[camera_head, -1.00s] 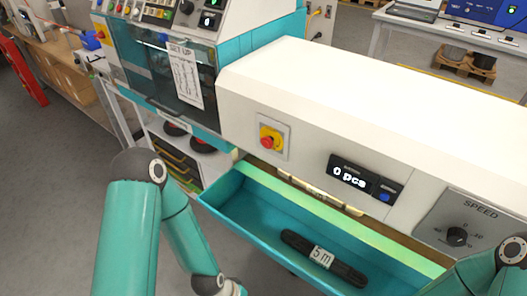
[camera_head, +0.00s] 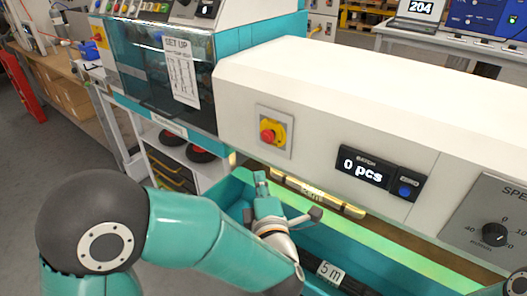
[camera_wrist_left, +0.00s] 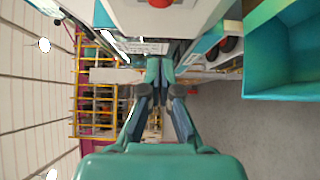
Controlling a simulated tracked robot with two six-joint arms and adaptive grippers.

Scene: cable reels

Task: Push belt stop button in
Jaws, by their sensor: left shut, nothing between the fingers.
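The belt stop button is a red mushroom knob (camera_head: 267,132) on a yellow plate, on the white front panel of the machine. It also shows at the top edge of the left wrist view as a red knob (camera_wrist_left: 160,2), partly cut off. My right gripper is not in view.
A teal tray (camera_head: 232,190) hangs below the panel, with a label reading 5 m (camera_head: 329,272) in it. A counter display (camera_head: 364,170) reading 0 pcs and a speed dial (camera_head: 494,235) are to the button's right. A teal cabinet with a window (camera_head: 150,75) stands left.

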